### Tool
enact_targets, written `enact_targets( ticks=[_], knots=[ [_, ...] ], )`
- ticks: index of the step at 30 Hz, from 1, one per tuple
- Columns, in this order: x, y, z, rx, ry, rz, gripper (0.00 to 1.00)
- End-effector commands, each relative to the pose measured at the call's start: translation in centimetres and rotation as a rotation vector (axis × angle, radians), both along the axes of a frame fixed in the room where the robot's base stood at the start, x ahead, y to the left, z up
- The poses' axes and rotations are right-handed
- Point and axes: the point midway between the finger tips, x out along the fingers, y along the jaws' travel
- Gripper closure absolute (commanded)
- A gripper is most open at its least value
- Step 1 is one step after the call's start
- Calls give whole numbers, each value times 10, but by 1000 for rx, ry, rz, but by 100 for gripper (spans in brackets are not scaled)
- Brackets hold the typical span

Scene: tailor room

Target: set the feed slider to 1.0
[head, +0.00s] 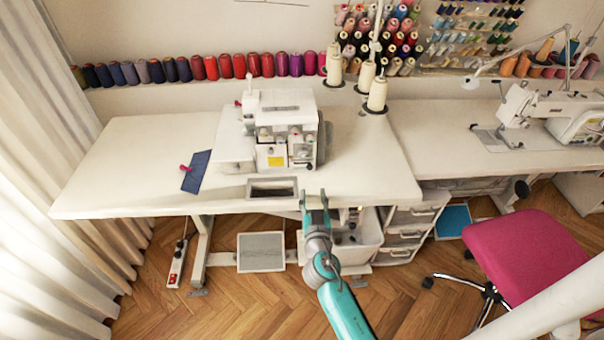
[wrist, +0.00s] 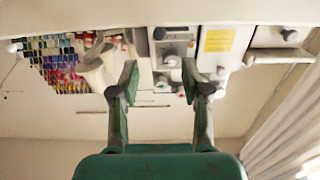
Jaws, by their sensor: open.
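A white overlock sewing machine (head: 275,135) stands on the white table (head: 130,160). Its front has several knobs and a yellow label (head: 277,161). The machine also shows, upside down, at the top of the wrist view (wrist: 176,45), with the yellow label (wrist: 219,40) beside its knobs. I cannot pick out the feed slider in either view; it is too small or hidden. My gripper (head: 314,194) is open and empty near the table's front edge, in front of and slightly right of the machine. Its two spread fingers (wrist: 158,82) frame part of the machine front in the wrist view.
A rectangular tray (head: 272,196) is at the table's front edge, just left of my gripper. Blue fabric (head: 195,172) lies left of the machine. Thread cones (head: 377,94) stand behind right. A pink chair (head: 525,255) is at right. The table's left part is mostly clear.

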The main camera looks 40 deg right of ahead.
Motion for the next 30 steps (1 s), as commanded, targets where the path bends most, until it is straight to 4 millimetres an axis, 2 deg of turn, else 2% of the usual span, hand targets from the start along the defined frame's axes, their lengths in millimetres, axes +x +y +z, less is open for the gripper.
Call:
enact_targets(
  ticks=[12, 18, 24, 30],
  knots=[
    [54, -37, 0, 0, 0, 0, 53],
    [75, -51, 0, 0, 0, 1, 53],
    [84, -57, 0, 0, 0, 2, 53],
    [85, -57, 0, 0, 1, 2, 53]
  ],
)
